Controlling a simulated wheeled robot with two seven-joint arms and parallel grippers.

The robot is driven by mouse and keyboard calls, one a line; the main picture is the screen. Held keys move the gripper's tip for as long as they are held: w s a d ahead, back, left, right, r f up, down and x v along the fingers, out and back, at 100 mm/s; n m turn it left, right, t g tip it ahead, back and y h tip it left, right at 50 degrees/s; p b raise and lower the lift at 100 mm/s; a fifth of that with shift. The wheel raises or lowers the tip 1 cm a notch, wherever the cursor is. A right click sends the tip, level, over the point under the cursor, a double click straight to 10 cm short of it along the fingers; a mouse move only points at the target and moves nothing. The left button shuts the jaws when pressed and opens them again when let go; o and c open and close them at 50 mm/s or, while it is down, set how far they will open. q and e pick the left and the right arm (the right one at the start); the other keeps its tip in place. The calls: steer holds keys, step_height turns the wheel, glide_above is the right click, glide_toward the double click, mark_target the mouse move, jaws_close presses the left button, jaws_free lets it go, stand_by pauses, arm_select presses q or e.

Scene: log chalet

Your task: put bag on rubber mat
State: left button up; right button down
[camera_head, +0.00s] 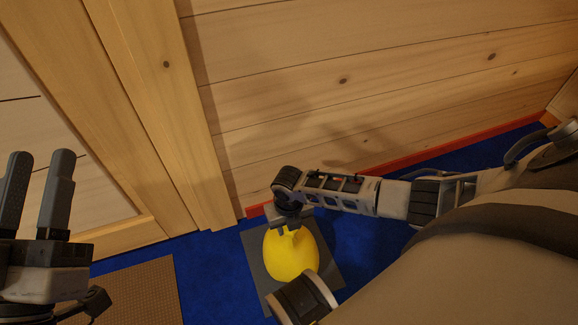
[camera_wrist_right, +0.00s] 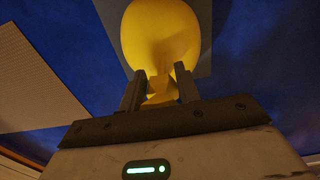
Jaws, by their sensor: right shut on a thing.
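The yellow bag (camera_head: 291,255) is a rounded bulk with a narrow pinched top. My right gripper (camera_head: 290,222) is shut on that top from above. In the right wrist view the two fingers (camera_wrist_right: 158,86) grip the neck of the bag (camera_wrist_right: 160,32). A dark grey mat (camera_head: 259,262), which looks like the rubber mat, lies flat on the floor under or just below the bag. I cannot tell whether the bag touches it. The grey mat also shows behind the bag in the right wrist view (camera_wrist_right: 204,38). My left gripper (camera_head: 42,165) is open and empty at the left.
A brown textured mat (camera_head: 140,290) lies on the blue carpet (camera_head: 215,262) to the left. A log wall (camera_head: 380,80) with a red skirting strip (camera_head: 440,153) stands close behind the bag. A wooden door frame (camera_head: 165,110) stands at the left.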

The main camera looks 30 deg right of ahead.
arm_select(q)
steer(key=shift+r, duration=0.1)
arm_select(e)
steer(key=c, duration=1)
jaws_free()
steer(key=shift+r, duration=0.1)
step_height(320, 180, up, 8)
steer(key=p, duration=0.4)
steer(key=shift+f+p, duration=0.2)
steer(key=shift+p, duration=0.15)
step_height(320, 180, up, 4)
steer(key=shift+f+p, duration=0.15)
steer(key=shift+p, duration=0.75)
arm_select(q)
step_height(320, 180, down, 8)
steer(key=s+n+g+y, duration=0.2)
steer(key=n+g+y, duration=0.1)
steer(key=n+g, duration=0.1)
steer(key=shift+s+d+g+y, duration=0.2)
steer(key=shift+d+g+y, duration=0.1)
steer(key=shift+g, duration=0.2)
arm_select(e)
steer(key=shift+r, duration=0.4)
arm_select(q)
steer(key=shift+r, duration=0.1)
